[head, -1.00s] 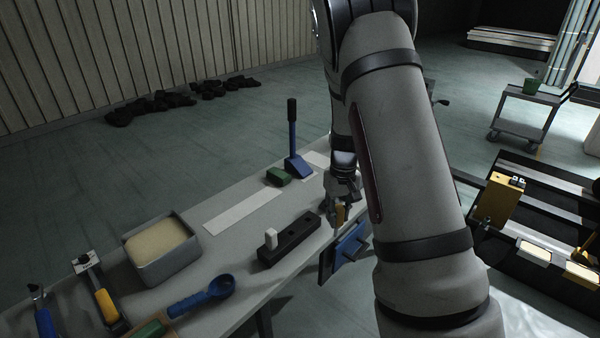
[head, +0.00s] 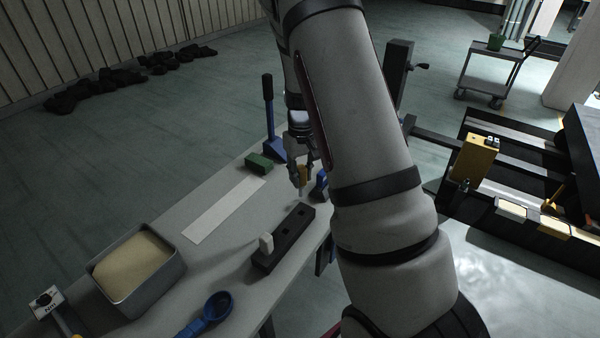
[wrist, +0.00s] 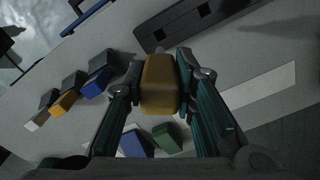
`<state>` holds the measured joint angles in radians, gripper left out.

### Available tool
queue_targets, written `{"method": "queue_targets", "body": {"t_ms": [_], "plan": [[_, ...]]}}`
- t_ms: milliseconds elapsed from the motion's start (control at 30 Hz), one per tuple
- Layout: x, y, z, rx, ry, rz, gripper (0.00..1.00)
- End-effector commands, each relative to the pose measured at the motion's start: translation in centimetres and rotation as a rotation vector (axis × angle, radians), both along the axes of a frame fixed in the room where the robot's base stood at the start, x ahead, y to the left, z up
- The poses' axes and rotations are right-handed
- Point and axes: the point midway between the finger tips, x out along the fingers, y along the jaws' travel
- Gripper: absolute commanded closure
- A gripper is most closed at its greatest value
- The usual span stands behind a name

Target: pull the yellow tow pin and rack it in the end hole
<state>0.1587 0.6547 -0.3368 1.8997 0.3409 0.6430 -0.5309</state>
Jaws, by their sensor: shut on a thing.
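My gripper (head: 301,177) is shut on the yellow tow pin (head: 303,173), over the bench beyond the far end of the rack. In the wrist view the pin's yellow grip (wrist: 160,84) is between the two fingers (wrist: 160,90); its shank is mostly hidden behind the grip. The dark rack (head: 276,256) lies along the bench's right edge. A white pin (head: 266,243) stands near its near end, and open holes show toward its far end. In the wrist view the rack (wrist: 180,28) is at the top, apart from the pin.
A green block (head: 259,163) and a blue lever stand (head: 270,125) are past the gripper. A white strip (head: 222,210) lies left of the rack. A sand tray (head: 130,300) and blue scoop (head: 212,310) are nearer. Coloured blocks (wrist: 97,82) stand left in the wrist view.

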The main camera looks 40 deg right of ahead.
Motion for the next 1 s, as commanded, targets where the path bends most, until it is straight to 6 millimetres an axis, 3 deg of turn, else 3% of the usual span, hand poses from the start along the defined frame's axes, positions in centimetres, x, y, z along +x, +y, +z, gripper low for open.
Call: {"method": "queue_targets", "body": {"t_ms": [100, 1000], "plan": [[-0.3, 0.0, 0.1, 0.000, 0.000, 0.000, 1.00], [-0.2, 0.0, -5.6, 0.000, 0.001, 0.000, 1.00]]}}
